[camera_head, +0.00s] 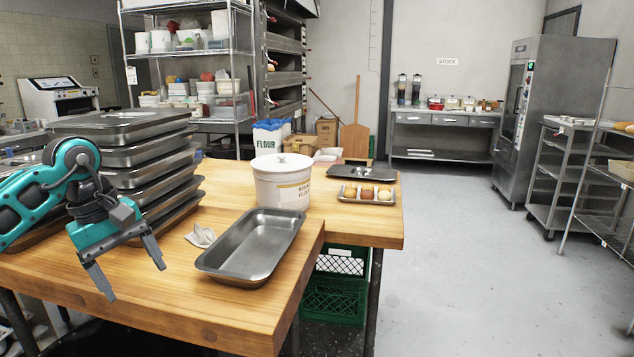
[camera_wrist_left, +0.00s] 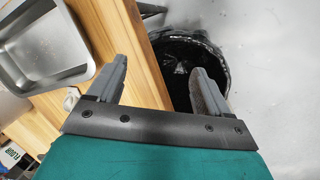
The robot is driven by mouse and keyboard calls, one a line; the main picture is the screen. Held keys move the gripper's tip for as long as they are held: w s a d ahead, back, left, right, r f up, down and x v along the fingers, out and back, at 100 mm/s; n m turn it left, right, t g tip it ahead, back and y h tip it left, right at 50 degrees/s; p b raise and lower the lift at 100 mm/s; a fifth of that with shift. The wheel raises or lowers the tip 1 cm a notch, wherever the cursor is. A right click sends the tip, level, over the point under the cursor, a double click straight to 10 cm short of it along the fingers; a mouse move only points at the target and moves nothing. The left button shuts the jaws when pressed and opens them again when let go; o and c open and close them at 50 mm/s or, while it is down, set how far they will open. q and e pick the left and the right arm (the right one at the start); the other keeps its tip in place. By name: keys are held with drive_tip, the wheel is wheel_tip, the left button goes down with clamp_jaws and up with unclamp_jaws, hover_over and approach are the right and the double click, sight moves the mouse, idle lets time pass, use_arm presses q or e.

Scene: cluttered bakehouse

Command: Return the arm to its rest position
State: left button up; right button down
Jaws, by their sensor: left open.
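My left arm comes in from the left in the head view. Its teal left gripper (camera_head: 134,282) is open and empty, pointing down near the front edge of the wooden table (camera_head: 170,312). In the left wrist view the two grey fingers of this gripper (camera_wrist_left: 160,66) are spread apart with nothing between them. They show over the table edge and a black-lined bin (camera_wrist_left: 188,62). My right gripper is in neither view.
A stack of metal pans (camera_head: 150,158) stands close behind the gripper. An empty metal tray (camera_head: 250,250) lies to its right, with a crumpled cloth (camera_head: 200,236) between. A white flour tub (camera_head: 282,184) and a tray of buns (camera_head: 347,196) stand farther back. Floor (camera_head: 470,270) at right is clear.

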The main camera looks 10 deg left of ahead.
use_arm(q)
drive_tip(key=s+d+f+n+t+h, duration=0.1)
drive_tip(key=d+f+n+t+h, duration=0.2)
drive_tip(key=d+n+h, duration=0.8)
drive_tip(key=s+d+f+n+t+h, duration=0.1)
drive_tip(key=d+f+n+t+h, duration=0.4)
drive_tip(key=d, duration=1.1)
drive_tip(key=s+a+f+n+t+y, duration=0.1)
drive_tip(key=a+f+n+t+y, duration=0.35)
drive_tip(key=n, duration=1.05)
drive_tip(key=s+a+f+n+t+y, duration=0.1)
drive_tip(key=a+f+n+t+y, duration=0.15)
drive_tip(key=f+n+y, duration=0.85)
drive_tip(key=s+a+f+n+g, duration=0.1)
drive_tip(key=s+f+n, duration=0.3)
drive_tip(key=n, duration=0.4)
drive_tip(key=s+f+n+g, duration=0.4)
drive_tip(key=s+n, duration=0.3)
drive_tip(key=n, duration=0.1)
drive_tip(key=shift+s+a+f+y, duration=0.2)
drive_tip(key=shift+a+y, duration=0.15)
